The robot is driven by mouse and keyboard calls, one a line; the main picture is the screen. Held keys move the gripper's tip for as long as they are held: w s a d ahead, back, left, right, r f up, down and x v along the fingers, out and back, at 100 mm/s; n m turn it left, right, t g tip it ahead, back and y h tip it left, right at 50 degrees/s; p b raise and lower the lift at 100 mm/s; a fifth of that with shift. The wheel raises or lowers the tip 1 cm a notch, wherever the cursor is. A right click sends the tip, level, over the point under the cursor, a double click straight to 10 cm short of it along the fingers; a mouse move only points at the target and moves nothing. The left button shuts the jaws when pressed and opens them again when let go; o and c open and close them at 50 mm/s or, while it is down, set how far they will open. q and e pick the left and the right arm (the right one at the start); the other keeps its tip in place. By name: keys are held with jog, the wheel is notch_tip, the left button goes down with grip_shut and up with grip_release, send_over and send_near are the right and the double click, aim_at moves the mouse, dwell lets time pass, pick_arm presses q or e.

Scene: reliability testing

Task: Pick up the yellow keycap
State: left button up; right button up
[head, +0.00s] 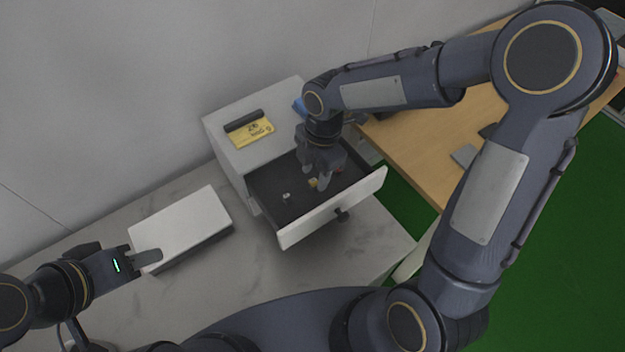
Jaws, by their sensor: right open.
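A small yellow keycap (312,183) lies in the open drawer (265,203) of a white cabinet. My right gripper (322,184) reaches down into the drawer, open, with its fingertips right by the keycap. I cannot tell whether the keycap is between the fingers. A small pale piece (286,197) lies in the drawer to the left of the keycap. A reddish bit (340,170) shows behind the gripper, partly hidden. My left gripper (147,257) is at the lower left, at the near edge of a white box; its finger opening is not clear.
The white cabinet (228,152) carries a yellow packet (250,133), a dark bar (244,120) and a blue item (299,106). The drawer front has a dark knob (341,214). The white box (180,226) sits on the marble surface. A wooden table (405,150) stands at right.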

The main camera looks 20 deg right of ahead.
aim_at(314, 184)
jog(key=shift+a+f, duration=0.15)
jog(key=shift+f, duration=1.1)
grip_shut()
jog(key=shift+r, duration=0.15)
